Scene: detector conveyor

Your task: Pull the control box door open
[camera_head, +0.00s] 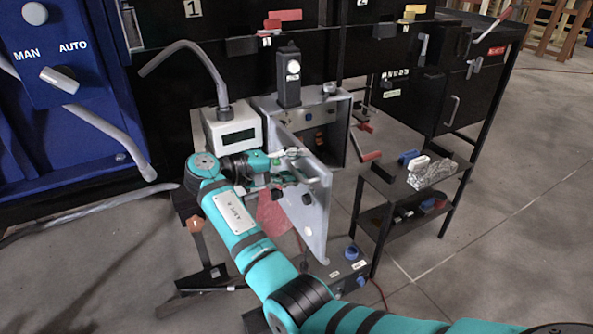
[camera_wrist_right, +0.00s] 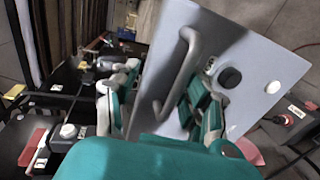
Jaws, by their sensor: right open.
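The control box (camera_head: 343,143) is a grey open-fronted case below the black frame in the head view. Its grey door (camera_head: 315,212) stands partly open, swung out towards me, with a gap showing the box's inside. My teal right gripper (camera_head: 290,167) is at the door's upper part. In the right wrist view the door (camera_wrist_right: 258,62) carries a grey bar handle (camera_wrist_right: 188,68) and a black round knob (camera_wrist_right: 229,77). My right gripper (camera_wrist_right: 160,98) is open, with one finger on each side of the handle. I cannot tell whether the fingers touch it. My left gripper is not in view.
A white box with a display (camera_head: 232,137) stands left of the control box. A low black shelf (camera_head: 398,190) with small items is at the right. A blue cabinet (camera_head: 60,120) fills the left. The floor at front right is clear.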

